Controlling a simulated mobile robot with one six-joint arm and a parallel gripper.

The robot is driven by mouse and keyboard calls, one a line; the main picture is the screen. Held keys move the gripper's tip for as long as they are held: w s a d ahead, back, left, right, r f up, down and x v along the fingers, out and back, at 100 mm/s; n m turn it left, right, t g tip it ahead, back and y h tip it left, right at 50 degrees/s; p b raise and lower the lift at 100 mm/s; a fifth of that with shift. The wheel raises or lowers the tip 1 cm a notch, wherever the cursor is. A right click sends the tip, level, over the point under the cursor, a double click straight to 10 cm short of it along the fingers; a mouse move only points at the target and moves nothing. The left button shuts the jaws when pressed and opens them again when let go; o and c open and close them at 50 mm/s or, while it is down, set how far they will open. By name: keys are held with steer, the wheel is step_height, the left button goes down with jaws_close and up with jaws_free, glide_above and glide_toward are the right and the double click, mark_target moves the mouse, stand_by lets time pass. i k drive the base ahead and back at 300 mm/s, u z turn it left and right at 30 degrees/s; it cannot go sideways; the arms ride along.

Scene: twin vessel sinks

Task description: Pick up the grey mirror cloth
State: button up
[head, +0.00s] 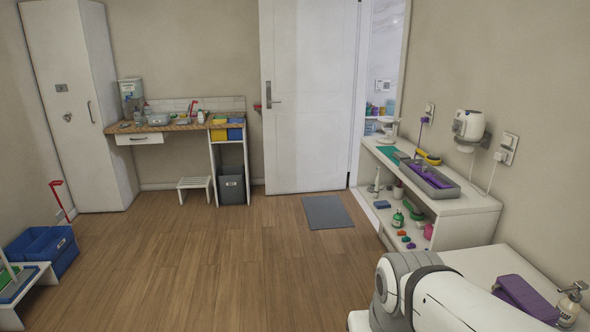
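I cannot make out the grey mirror cloth for certain. A small dark grey item (403,156) lies on the white counter at the right, beside a teal flat item (388,152); it is too small to tell what it is. A grey flat mat (327,212) lies on the floor before the door. My white arm shows at the bottom right, but my gripper is outside the picture.
The white counter (465,206) along the right wall holds a grey tray (447,191) with purple contents. A purple block-like item (525,298) and a soap bottle (571,303) stand near my arm. Blue bins (42,248) are at the left. The middle floor is clear.

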mark_target(399, 156)
steer(key=u, duration=0.1)
steer(key=i, duration=1.55)
steer(key=z, duration=0.4)
steer(key=i, duration=1.6)
steer(key=z, duration=0.5)
steer(key=i, duration=0.85)
steer(key=z, duration=0.35)
